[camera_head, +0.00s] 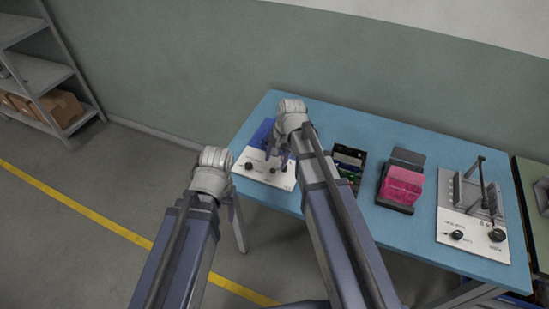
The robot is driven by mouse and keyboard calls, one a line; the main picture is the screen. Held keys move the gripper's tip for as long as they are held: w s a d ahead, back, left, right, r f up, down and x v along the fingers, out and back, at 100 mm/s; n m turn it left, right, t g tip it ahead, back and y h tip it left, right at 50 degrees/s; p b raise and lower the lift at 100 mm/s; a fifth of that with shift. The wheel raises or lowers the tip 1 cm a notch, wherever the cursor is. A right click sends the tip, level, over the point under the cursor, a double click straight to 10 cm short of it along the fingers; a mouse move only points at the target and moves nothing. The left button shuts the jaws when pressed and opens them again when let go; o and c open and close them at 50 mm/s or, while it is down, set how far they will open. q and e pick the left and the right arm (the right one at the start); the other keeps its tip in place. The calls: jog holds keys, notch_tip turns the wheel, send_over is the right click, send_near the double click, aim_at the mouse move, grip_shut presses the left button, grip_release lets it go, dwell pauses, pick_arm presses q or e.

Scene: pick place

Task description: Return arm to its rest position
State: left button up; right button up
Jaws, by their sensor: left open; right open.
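My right arm reaches over the left part of the blue table (392,232). Its gripper (277,157) is open above a white device with dark knobs and a blue top (252,167). I see nothing held in it; whether it touches the device I cannot tell. My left gripper (232,207) hangs beside the table's front left edge, over the floor. It is mostly hidden behind its wrist, and I see nothing held in it.
Right of my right arm, a dark box of small coloured items (349,162), a dark holder with pink pieces (402,184) and a white device with a metal frame (465,232) stand on the table. A grey shelf with cartons (62,107) stands far left. Floor at left is clear.

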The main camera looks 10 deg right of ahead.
pick_arm(q)
notch_tip(320, 180, up, 2)
jog(key=shift+r+p, duration=0.2)
jog(key=shift+p, duration=0.5)
pick_arm(e)
jog(key=shift+s+d+r, duration=0.1)
jog(key=shift+r, duration=0.5)
jog(key=shift+s+d+r, duration=0.1)
jog(key=shift+r, duration=0.5)
jog(key=shift+w, duration=0.1)
jog(key=s+a+n+h, duration=0.1)
jog(key=s+a+n, duration=0.1)
jog(key=s, duration=0.3)
jog(key=s+a+n+g+h, duration=0.1)
jog(key=s+a+n, duration=0.2)
jog(key=s+n, duration=0.2)
jog(key=s+a+n+h, duration=0.1)
jog(key=s+a+n, duration=0.1)
jog(key=s+n, duration=0.2)
jog(key=shift+s+a+f, duration=0.2)
jog(key=shift+s+a, duration=0.1)
jog(key=shift+s, duration=0.9)
